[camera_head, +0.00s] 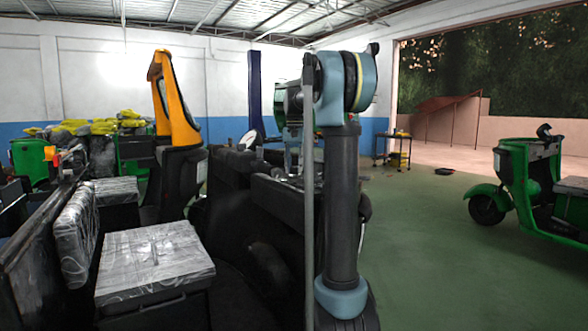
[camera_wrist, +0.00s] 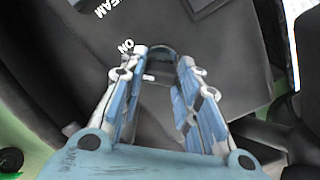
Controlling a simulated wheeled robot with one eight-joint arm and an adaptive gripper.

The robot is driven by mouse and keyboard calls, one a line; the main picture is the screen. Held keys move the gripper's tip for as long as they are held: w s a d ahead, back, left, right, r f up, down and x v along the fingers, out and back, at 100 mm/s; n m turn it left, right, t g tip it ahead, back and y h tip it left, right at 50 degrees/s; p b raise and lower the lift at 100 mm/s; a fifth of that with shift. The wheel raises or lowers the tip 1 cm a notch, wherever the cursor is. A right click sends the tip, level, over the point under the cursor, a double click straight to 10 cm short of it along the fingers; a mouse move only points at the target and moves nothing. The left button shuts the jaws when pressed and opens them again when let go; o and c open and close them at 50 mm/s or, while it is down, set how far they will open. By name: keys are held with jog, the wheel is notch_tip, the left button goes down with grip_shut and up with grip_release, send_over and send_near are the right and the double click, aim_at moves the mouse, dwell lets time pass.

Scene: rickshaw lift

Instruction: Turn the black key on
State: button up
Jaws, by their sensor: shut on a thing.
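In the wrist view, the black key (camera_wrist: 162,57) is a dark rounded shape between the tips of my gripper (camera_wrist: 166,68). My gripper's two blue-and-grey fingers are shut on the key from both sides. The key stands at a dark panel (camera_wrist: 65,50) with a white "ON" label (camera_wrist: 126,46) just left of the fingertips. More white lettering, partly cut off, is near the top edge. The small size and dark colour of the key make its exact angle hard to tell. In the head view the key is hidden behind my arm and the dark rickshaw parts.
Wrapped seats (camera_head: 155,262) and an orange rickshaw front (camera_head: 175,105) stand at the left of the head view. A green rickshaw (camera_head: 525,185) stands at the right. A small cart (camera_head: 393,150) is at the back.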

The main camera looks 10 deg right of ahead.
jog(key=shift+m, duration=1.2)
jog(key=o, duration=1.1)
jog(key=shift+c, duration=0.2)
jog(key=shift+r, duration=0.15)
notch_tip(320, 180, up, 12)
jog(key=shift+w+f, duration=0.1)
jog(key=shift+f, duration=0.1)
